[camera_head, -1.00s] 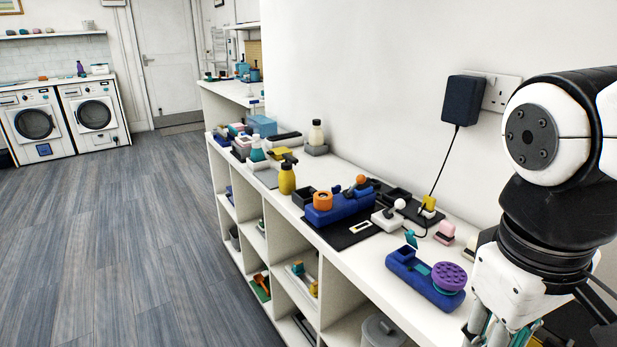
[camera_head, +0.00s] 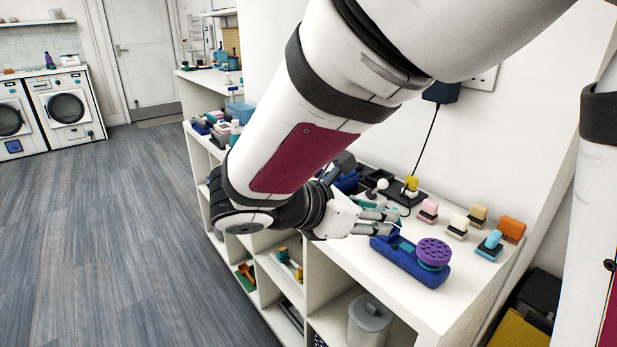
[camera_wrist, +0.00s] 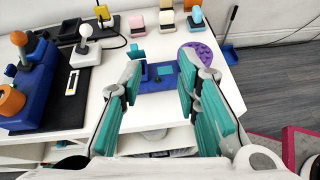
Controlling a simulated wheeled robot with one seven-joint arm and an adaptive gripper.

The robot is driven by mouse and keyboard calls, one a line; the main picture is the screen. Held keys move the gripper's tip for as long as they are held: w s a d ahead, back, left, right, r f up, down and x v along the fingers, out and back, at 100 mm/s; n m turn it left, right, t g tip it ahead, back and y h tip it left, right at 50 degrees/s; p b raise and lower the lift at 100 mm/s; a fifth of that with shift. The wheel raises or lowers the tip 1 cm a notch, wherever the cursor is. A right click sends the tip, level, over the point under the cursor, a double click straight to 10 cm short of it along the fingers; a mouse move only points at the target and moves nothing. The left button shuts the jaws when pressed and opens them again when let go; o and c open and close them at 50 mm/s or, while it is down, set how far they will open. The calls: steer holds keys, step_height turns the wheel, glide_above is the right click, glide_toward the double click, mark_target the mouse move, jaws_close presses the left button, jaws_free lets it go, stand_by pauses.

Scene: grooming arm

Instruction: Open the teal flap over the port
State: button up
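A blue block-shaped device (camera_head: 408,264) lies on the white shelf top, with a purple perforated disc (camera_head: 434,251) at its right end. In the wrist view the blue device (camera_wrist: 160,85) shows between and beyond my fingers. A small flat teal piece (camera_wrist: 165,70) on it looks like the flap; I cannot tell its exact angle, and the port is not clearly visible. My gripper (camera_head: 388,222) is above and beside the device's left end in the head view. In the wrist view my gripper (camera_wrist: 158,66) is open, its teal-padded fingers apart with nothing held between them.
Pink (camera_head: 428,210), cream (camera_head: 457,226) and blue-topped (camera_head: 490,244) small blocks stand behind and right of the device. A joystick (camera_wrist: 86,42) on a dark mat stands left. A cable (camera_head: 425,150) hangs behind. The shelf's front edge is close.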

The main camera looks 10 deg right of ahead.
steer(key=w+d+f+b, duration=0.1)
steer(key=w+d+f, duration=0.1)
steer(key=d, duration=0.1)
steer(key=w+d+f+n+b, duration=0.1)
steer(key=w+d+f, duration=0.1)
steer(key=w+d, duration=0.1)
steer(key=w+d+f+n+t+b, duration=0.1)
steer(key=w+d+f+b, duration=0.1)
steer(key=w, duration=0.1)
steer(key=shift+d, duration=0.4)
jaws_close()
